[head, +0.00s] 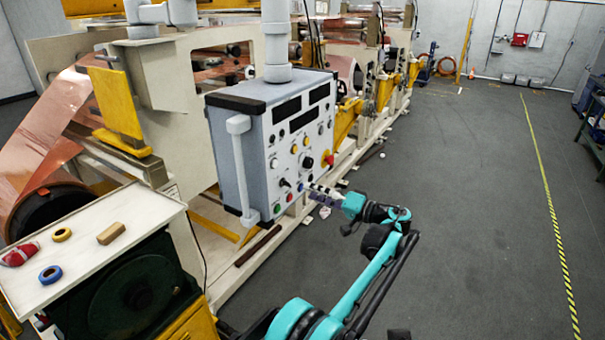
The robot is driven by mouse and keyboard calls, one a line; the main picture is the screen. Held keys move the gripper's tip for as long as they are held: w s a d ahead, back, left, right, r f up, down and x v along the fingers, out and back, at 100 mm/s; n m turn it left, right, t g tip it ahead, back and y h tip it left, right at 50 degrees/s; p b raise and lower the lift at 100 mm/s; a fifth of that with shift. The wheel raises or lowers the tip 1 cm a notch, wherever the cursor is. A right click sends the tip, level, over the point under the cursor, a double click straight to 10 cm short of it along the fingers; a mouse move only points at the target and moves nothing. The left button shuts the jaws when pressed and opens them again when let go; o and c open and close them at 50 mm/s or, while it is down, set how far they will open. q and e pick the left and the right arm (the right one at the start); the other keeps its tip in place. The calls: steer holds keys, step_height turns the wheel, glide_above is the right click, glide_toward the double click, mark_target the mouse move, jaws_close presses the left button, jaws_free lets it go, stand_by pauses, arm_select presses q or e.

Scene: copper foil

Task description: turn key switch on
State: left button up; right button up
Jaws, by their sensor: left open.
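The grey control box (222,150) hangs from a thick grey post, its white front panel facing right. The panel carries dark displays, several round knobs and coloured buttons. The key switch is too small to pick out surely; a small black switch (285,183) sticks out at the panel's lower left. My left gripper (312,190) is at the lower right of the panel, its fingers pointing left towards the lower controls. It is open, with nothing seen between its fingers. Whether it touches the panel I cannot tell. My right gripper is not in view.
A red knob on a yellow base (327,160) sits at the panel's right. A white handle (239,165) runs down the box's left edge. A white tabletop (85,262) at left holds tape rolls and a block. The floor (460,200) at right is clear.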

mark_target(290, 186)
arm_select(q)
steer(key=x, duration=0.4)
steer(key=p+x, duration=0.1)
steer(key=x, duration=0.3)
steer(key=shift+s+a+r, duration=0.1)
steer(key=shift+s+a, duration=0.05)
steer(key=shift+s, duration=0.2)
jaws_close()
